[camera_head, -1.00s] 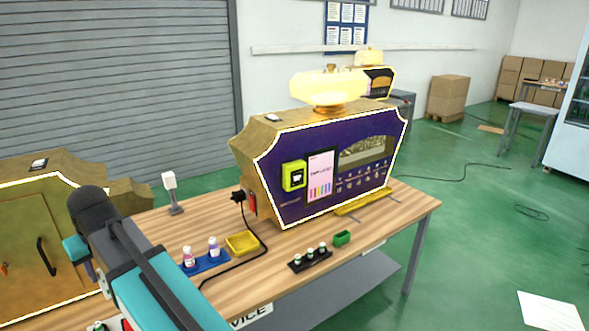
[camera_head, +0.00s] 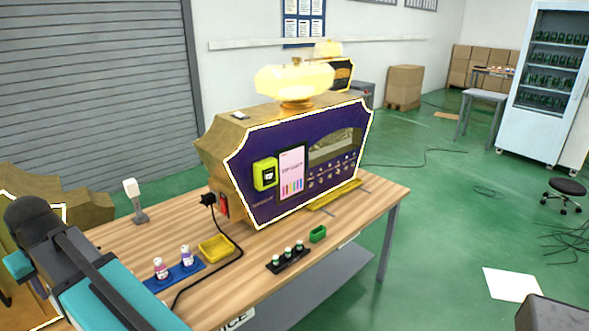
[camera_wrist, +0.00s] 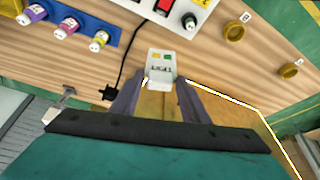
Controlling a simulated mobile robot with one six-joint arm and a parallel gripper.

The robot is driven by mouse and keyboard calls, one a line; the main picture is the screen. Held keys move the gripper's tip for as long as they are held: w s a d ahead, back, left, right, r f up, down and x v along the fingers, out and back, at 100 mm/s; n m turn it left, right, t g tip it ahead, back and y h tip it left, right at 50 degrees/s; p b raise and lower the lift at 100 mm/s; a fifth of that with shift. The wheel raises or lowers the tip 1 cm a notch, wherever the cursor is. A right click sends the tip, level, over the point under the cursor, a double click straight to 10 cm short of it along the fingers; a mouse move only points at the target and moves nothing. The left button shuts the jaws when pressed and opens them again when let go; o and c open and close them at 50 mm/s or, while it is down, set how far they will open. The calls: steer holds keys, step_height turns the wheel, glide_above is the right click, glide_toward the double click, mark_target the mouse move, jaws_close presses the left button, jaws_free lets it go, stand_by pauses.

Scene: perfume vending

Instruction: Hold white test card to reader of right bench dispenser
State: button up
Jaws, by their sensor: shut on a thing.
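The right bench dispenser (camera_head: 290,205) is a purple-fronted, gold-cased machine on the wooden bench. Its reader (camera_head: 265,173) is a yellow-green box with a small dark screen, left of a pink poster on the front panel. In the wrist view my gripper (camera_wrist: 162,88) is shut on the white test card (camera_wrist: 163,62), which shows green and orange patches and dark print. The card sticks out past the fingertips, above the wooden surface and apart from the reader. The reader is not identifiable in the wrist view. My fingers and the card are not visible in the head view.
A black cable crosses the bench. Another gold machine (camera_head: 85,205) stands at left.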

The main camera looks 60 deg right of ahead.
steer(key=shift+a, duration=0.35)
steer(key=shift+d, duration=0.1)
steer(key=shift+w+d, duration=0.15)
steer(key=shift+d, duration=0.45)
steer(key=s+d+r+m+t+p, duration=0.1)
steer(key=s+d+r, duration=0.1)
steer(key=d, duration=1.6)
steer(key=s+d+r+m+t+p, duration=0.1)
steer(key=s+d+r, duration=0.15)
steer(key=d, duration=1.55)
steer(key=s+d+r+h+p, duration=0.1)
steer(key=s+d, duration=1.1)
steer(key=d, duration=0.3)
steer(key=s+d+r+m+t+h+p, duration=0.1)
steer(key=s+d+r, duration=0.1)
steer(key=s+d, duration=1)
steer(key=d, duration=0.3)
steer(key=shift+r+m, duration=0.3)
